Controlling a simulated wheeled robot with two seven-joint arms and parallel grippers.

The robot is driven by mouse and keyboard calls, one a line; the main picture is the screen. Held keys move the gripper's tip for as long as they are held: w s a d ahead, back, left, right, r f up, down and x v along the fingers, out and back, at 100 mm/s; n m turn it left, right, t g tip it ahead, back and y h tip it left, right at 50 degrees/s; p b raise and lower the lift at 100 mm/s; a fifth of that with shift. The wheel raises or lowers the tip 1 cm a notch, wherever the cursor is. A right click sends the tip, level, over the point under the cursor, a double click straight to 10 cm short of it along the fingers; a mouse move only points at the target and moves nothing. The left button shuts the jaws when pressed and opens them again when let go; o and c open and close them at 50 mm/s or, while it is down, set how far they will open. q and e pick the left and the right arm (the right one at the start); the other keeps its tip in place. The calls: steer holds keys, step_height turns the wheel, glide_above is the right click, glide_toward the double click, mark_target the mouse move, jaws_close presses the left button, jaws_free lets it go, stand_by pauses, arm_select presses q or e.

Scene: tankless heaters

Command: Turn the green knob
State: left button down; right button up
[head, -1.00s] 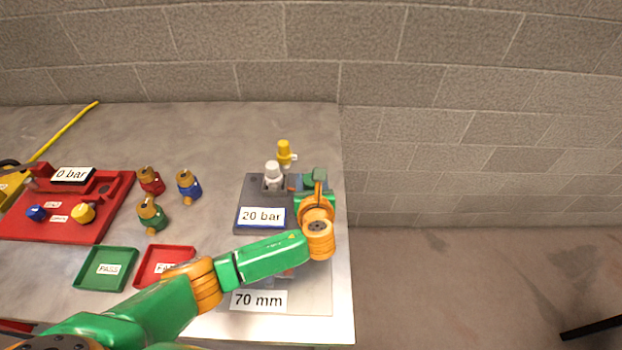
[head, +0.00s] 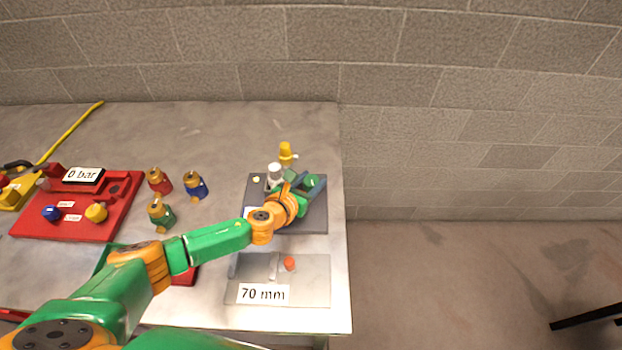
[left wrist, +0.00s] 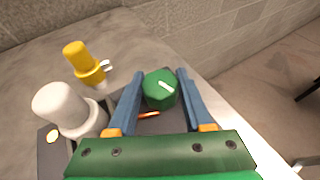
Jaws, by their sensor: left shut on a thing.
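The green knob (head: 313,181) is at the right side of the dark grey plate (head: 315,221) near the table's right edge. In the left wrist view the green knob (left wrist: 158,92) has a short white line on its top, slanting down to the right. My left gripper (head: 308,181) has its blue fingers on either side of the knob, shut on it. The left wrist view shows the same gripper (left wrist: 160,74) with one finger left and one right of the knob. My right gripper is not in view.
A white-capped fitting (head: 274,172) and a yellow-capped one (head: 286,152) stand close left of the knob. A grey plate labelled 70 mm (head: 311,290) lies in front. Red, blue and green fittings (head: 161,214) stand to the left, near a red panel (head: 75,228).

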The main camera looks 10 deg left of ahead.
mark_target(309, 183)
arm_select(q)
steer(key=shift+m+h, duration=0.3)
steer(key=shift+c, duration=1.5)
jaws_free()
steer(key=p+v, duration=0.1)
steer(key=v, duration=0.6)
steer(key=shift+r, duration=0.15)
